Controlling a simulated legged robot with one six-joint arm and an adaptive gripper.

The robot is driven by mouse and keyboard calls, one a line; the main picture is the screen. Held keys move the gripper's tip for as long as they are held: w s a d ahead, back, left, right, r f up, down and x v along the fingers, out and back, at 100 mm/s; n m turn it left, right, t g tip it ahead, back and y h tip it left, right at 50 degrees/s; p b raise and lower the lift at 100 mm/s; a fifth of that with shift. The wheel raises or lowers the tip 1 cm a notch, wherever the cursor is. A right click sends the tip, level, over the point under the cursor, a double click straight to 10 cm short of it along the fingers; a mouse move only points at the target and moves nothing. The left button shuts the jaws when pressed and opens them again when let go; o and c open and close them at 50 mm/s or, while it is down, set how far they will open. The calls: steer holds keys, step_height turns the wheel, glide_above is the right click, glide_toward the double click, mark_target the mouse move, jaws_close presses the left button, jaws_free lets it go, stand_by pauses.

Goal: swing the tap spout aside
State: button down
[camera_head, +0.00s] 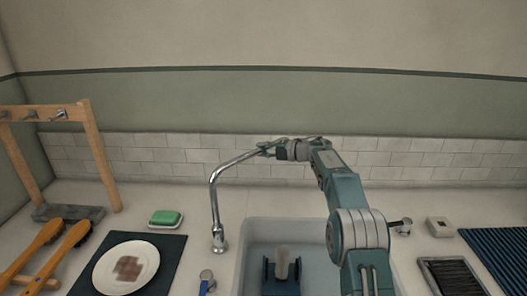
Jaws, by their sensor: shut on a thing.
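The tap spout (215,190) is a chrome tube that rises from a base behind the sink's left corner and bends over to the right. My gripper (266,149) is at the far end of the spout, shut on it. The fingers and spout tip overlap there, so the exact grip is hard to see. My arm comes in from the lower right, over the sink. The white sink (240,262) lies below, with part of its right side hidden by my arm.
A blue holder (281,278) with a pale upright piece is in the sink. Left are a green-topped sponge (165,218), a stained plate (108,278) on a dark mat, wooden-handled brushes (40,248) and a wooden rack (98,150). Right are a small box (440,227) and a blue ribbed mat (500,250).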

steer(key=shift+w+d+f, duration=0.1)
steer(key=shift+d+f, duration=0.05)
steer(key=shift+f, duration=0.25)
steer(key=shift+c, duration=2.4)
jaws_free()
steer(key=shift+r, duration=0.15)
steer(key=shift+d+r, duration=0.1)
steer(key=shift+d+r, duration=0.15)
steer(key=shift+d, duration=0.2)
steer(key=v, duration=1.1)
